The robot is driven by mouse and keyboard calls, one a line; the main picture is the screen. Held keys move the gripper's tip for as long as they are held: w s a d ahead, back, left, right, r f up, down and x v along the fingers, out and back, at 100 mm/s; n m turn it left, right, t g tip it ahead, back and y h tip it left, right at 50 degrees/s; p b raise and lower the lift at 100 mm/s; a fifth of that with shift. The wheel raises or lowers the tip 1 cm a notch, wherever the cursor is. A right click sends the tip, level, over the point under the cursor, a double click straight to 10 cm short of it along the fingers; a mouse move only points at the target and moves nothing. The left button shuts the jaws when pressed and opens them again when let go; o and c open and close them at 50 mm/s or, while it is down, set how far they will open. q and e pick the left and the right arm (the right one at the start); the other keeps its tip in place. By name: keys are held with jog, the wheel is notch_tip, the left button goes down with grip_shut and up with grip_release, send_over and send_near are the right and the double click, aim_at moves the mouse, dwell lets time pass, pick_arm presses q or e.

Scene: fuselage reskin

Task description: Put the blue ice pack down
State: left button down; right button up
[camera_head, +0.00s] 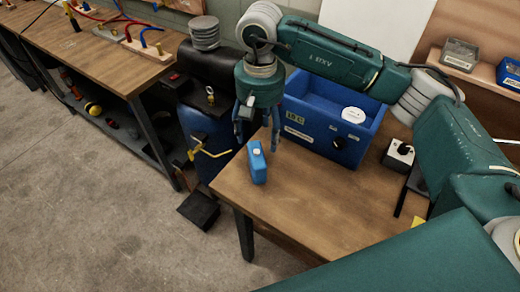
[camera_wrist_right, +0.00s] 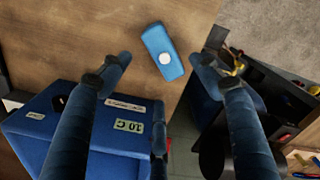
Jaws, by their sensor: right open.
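The blue ice pack (camera_head: 257,165), a small block with a white round spot, rests on the brown wooden table (camera_head: 310,212) near its left edge. It also shows in the right wrist view (camera_wrist_right: 160,42), just beyond the fingertips, with table around it. My right gripper (camera_head: 257,138) points down above and behind the pack. No finger visibly touches the pack. My left gripper is not in view.
A blue bin (camera_head: 345,150) with a "10 C" label and a white disc (camera_head: 353,114) inside stands behind and right of the pack. A small box with a black knob (camera_head: 399,153) sits farther right. The table's front middle is clear. A blue drum (camera_head: 205,135) stands beyond the left edge.

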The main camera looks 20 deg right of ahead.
jog(key=shift+r+b, duration=0.3)
jog(key=shift+r, duration=1.45)
